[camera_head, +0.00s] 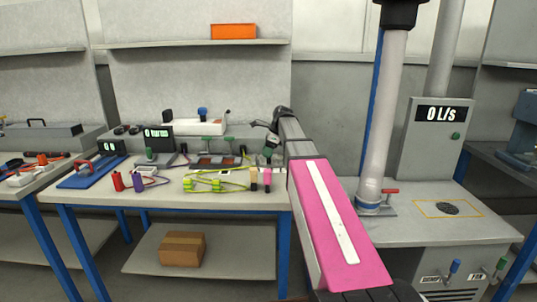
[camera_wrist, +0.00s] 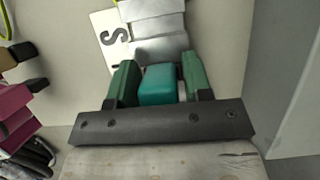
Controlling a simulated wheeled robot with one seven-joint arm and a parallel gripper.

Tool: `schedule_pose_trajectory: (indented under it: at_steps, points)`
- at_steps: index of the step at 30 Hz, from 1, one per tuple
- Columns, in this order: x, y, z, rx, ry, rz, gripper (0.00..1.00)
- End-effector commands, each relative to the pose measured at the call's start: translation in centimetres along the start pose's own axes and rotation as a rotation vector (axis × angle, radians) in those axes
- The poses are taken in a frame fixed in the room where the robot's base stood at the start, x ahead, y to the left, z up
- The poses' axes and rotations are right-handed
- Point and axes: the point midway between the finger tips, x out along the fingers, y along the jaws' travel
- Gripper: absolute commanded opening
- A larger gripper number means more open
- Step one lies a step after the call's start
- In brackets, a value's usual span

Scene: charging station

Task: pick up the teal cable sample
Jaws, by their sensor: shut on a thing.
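The teal cable sample (camera_wrist: 158,86) shows in the wrist view as a teal block between the two green fingers of my gripper (camera_wrist: 158,68). The fingers are shut on its sides. Its far end, if it extends beyond the fingers, cannot be made out. In the head view my gripper (camera_head: 269,152) is over the right part of the workbench (camera_head: 170,200), small and partly behind my arm. The teal sample cannot be told apart there.
A magenta piece (camera_wrist: 14,118) and a tan piece (camera_wrist: 14,55) with black ends lie left of my gripper in the wrist view. Yellow-green cables (camera_head: 215,185) lie on the bench.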

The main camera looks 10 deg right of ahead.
Motion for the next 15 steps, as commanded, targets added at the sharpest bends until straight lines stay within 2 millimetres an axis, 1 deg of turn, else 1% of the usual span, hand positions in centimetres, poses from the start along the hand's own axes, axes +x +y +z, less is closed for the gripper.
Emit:
schedule_pose_trajectory:
  at_steps: [4,8,11,15]
  points:
    - [-0.1,0.0,0.1,0.0,0.0,0.0,0.19]
    - [-0.7,0.0,0.3,0.0,0.0,-0.001,0.19]
    - [-1.6,-0.1,0.7,-0.001,0.0,-0.001,0.19]
    - [-3.2,-0.1,1.4,-0.001,0.0,-0.002,0.19]
